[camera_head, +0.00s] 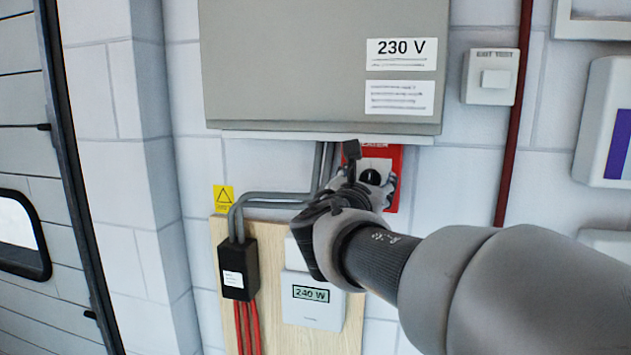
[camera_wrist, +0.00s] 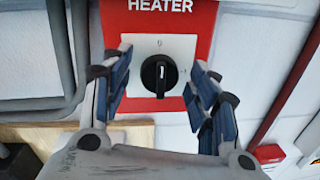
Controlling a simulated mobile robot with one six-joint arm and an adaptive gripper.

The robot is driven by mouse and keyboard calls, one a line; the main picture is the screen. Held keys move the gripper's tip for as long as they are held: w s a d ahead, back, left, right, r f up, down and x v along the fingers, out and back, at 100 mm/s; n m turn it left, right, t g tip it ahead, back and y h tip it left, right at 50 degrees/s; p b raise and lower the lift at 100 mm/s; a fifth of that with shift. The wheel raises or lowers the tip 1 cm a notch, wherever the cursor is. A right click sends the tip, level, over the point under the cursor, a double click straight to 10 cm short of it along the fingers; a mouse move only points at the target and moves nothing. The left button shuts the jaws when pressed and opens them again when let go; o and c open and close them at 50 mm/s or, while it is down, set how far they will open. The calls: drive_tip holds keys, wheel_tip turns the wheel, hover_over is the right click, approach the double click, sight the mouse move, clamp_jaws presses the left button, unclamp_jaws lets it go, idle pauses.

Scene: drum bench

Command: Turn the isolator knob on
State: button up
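The isolator is a red plate (camera_wrist: 205,20) labelled HEATER with a light inner panel and a round black knob (camera_wrist: 159,76). The knob's grip bar stands about upright, with a small mark above it on the panel. In the head view the knob (camera_head: 371,177) shows beneath the grey cabinet, partly framed by my fingers. My gripper (camera_wrist: 161,62) is open, with blue-padded fingers left and right of the knob. Gaps show on both sides, so the fingers do not touch it. In the head view my gripper (camera_head: 373,168) hides part of the red plate.
A grey cabinet (camera_head: 290,70) marked 230 V hangs just above. Grey conduits (camera_head: 265,197) run left of the isolator to a black box (camera_head: 238,268). A meter (camera_head: 312,311) reading 240 W sits on a wooden board (camera_head: 270,325) below. A dark red pipe (camera_head: 512,150) is at right.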

drive_tip(key=c, duration=1)
drive_tip(key=shift+o, duration=0.2)
drive_tip(key=shift+f+m+b, duration=0.1)
drive_tip(key=shift+m+b, duration=0.2)
drive_tip(key=shift+d+m+y+b, duration=0.15)
drive_tip(key=shift+m+y+b, duration=0.3)
drive_tip(key=shift+m+b, duration=3.45)
drive_tip(key=shift+d+m+y+b, duration=0.15)
drive_tip(key=shift+m+y+b, duration=0.3)
drive_tip(key=shift+m+b, duration=3.4)
drive_tip(key=shift+s+m+p, duration=0.1)
drive_tip(key=shift+m+p, duration=0.45)
drive_tip(key=shift+m, duration=0.1)
drive_tip(key=o, duration=1.1)
drive_tip(key=shift+c, duration=0.2)
